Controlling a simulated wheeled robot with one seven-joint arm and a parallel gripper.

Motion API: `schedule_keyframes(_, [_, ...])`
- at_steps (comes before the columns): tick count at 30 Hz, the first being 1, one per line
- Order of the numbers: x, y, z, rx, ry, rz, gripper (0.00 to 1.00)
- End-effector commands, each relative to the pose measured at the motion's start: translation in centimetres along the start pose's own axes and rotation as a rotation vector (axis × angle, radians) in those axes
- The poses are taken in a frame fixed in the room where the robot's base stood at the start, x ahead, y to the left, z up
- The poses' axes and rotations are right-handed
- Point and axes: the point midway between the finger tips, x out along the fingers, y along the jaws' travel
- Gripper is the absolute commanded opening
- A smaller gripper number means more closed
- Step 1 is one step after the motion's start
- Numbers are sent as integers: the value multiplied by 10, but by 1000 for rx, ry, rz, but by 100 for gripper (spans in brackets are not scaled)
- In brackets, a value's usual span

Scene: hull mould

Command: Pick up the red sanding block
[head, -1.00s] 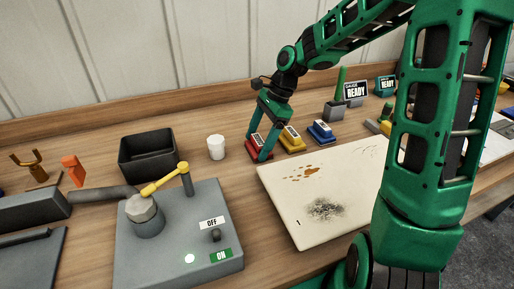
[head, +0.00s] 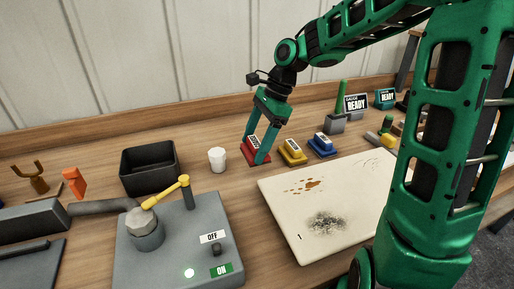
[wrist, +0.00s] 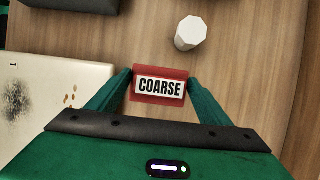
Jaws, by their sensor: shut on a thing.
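The red sanding block (head: 249,153) has a white label on top. In the wrist view, the label on the red block (wrist: 159,100) reads COARSE. My gripper (head: 256,158) points down, with its green fingers on either side of the block. In the wrist view, my gripper (wrist: 160,88) is shut on the block, one fingertip at each side edge. The block appears slightly above the wooden bench. Its underside and the gap beneath are hard to make out.
A yellow block (head: 292,151) and a blue block (head: 322,144) stand to the right. A white cup (head: 217,160) and black bin (head: 149,166) are left. A stained cream panel (head: 345,190) lies in front; a grey ON/OFF machine (head: 190,245) stands front left.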

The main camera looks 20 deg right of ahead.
Motion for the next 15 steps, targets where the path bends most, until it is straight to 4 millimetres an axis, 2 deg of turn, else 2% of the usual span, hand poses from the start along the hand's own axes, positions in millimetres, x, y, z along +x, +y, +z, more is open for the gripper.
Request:
schedule_keyframes(6, [-12,28,34,-3,2,-2,48])
schedule_keyframes(15, [-22,54,66,0,0,-1,48])
